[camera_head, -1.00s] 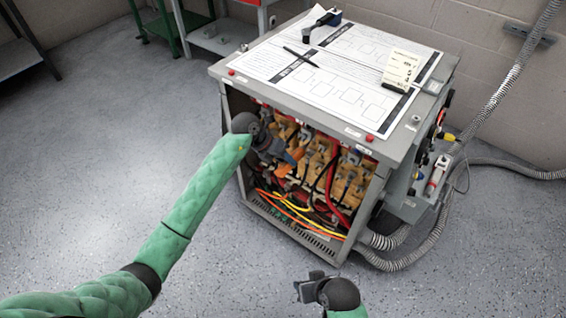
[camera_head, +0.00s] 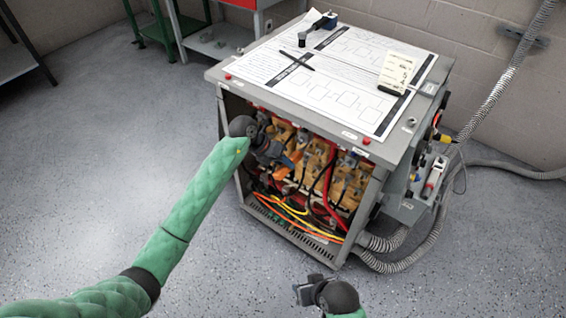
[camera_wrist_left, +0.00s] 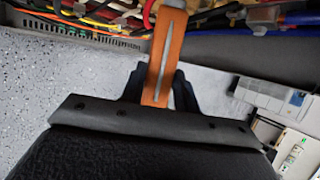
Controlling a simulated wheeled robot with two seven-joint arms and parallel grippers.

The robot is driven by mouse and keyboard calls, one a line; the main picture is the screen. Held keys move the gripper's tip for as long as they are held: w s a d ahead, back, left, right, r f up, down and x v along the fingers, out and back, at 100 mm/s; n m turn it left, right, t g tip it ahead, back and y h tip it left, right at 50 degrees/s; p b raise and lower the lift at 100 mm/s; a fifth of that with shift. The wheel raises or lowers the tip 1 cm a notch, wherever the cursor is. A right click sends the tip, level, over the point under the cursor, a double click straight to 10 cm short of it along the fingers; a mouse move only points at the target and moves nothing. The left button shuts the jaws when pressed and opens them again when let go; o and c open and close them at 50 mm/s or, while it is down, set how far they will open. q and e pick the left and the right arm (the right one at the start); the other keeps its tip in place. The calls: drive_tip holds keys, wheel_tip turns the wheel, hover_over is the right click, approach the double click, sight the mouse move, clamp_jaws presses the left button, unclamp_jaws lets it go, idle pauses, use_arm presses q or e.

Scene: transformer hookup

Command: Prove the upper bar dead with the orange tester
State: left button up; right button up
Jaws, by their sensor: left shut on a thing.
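The orange tester shows in the left wrist view (camera_wrist_left: 165,55) as an orange body with a grey slot, gripped between two dark fingers. My left gripper (camera_wrist_left: 162,85) is shut on it. In the head view my left gripper (camera_head: 272,150) is inside the open front of the grey cabinet (camera_head: 385,150), at the left of the tan blocks. A small orange patch of the tester (camera_head: 287,163) shows beside it. I cannot single out the upper bar or tell whether the tester touches it. My right gripper (camera_head: 303,290) is low in front of the cabinet, and its fingers are unclear.
Red, yellow and orange cables (camera_head: 295,212) run along the cabinet's lower part. Papers (camera_head: 330,75), a pen and a yellow pad (camera_head: 397,70) lie on its top. Grey flexible conduits (camera_head: 425,250) curve at the right.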

sight(276, 177)
use_arm(q)
drive_tip(key=shift+w+d, duration=0.3)
drive_tip(key=shift+w, duration=0.1)
idle(0.5)
idle(0.8)
drive_tip(key=shift+a, duration=0.1)
drive_tip(key=shift+s+a+p, duration=0.5)
drive_tip(key=shift+s+a, duration=0.3)
drive_tip(key=shift+s, duration=0.3)
drive_tip(key=shift+s+a+p, duration=0.45)
drive_tip(key=shift+s+a, duration=0.3)
drive_tip(key=shift+s, duration=0.35)
drive_tip(key=shift+s+a, duration=0.4)
drive_tip(key=shift+s, duration=0.25)
